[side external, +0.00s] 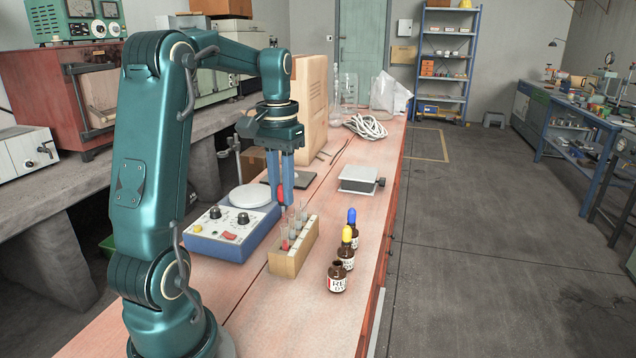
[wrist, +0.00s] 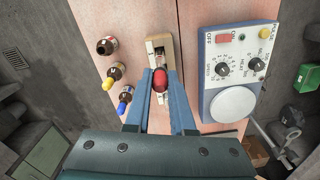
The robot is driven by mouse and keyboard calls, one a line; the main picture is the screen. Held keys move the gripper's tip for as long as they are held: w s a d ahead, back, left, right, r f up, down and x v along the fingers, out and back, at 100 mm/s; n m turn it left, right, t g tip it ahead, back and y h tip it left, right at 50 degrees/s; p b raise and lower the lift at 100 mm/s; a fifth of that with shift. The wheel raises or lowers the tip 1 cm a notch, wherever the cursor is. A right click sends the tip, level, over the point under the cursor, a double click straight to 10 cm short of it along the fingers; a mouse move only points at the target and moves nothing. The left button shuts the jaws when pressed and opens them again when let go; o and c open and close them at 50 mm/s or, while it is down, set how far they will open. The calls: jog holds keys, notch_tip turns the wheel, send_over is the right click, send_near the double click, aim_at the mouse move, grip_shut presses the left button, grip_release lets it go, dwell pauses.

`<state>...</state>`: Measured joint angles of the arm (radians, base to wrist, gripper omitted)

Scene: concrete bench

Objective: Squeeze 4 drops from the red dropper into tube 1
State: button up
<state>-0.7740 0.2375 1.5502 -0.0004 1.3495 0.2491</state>
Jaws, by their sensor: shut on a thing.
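My gripper (side external: 281,190) points down above the tube rack and is shut on the red bulb of the dropper (side external: 281,196). In the wrist view the red dropper (wrist: 159,80) sits between my fingertips (wrist: 160,74). The dropper hangs about upright; its glass tip is hard to make out among the tubes, so I cannot tell which tube it is over or whether it is inside one. The wooden rack (side external: 288,262) holds several glass tubes; a front one (side external: 285,242) shows red. The rack (wrist: 151,43) also shows ahead of my fingers in the wrist view; tube numbers are unreadable.
An open brown bottle labelled red (side external: 337,279) stands right of the rack. Behind it stand bottles with a yellow bulb (side external: 347,234) and a blue bulb (side external: 351,216). A blue stirrer hotplate (side external: 228,243) is close on the rack's left. A flat grey stand (side external: 358,180) lies farther back.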

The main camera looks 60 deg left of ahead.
jog(key=shift+r, duration=1.5)
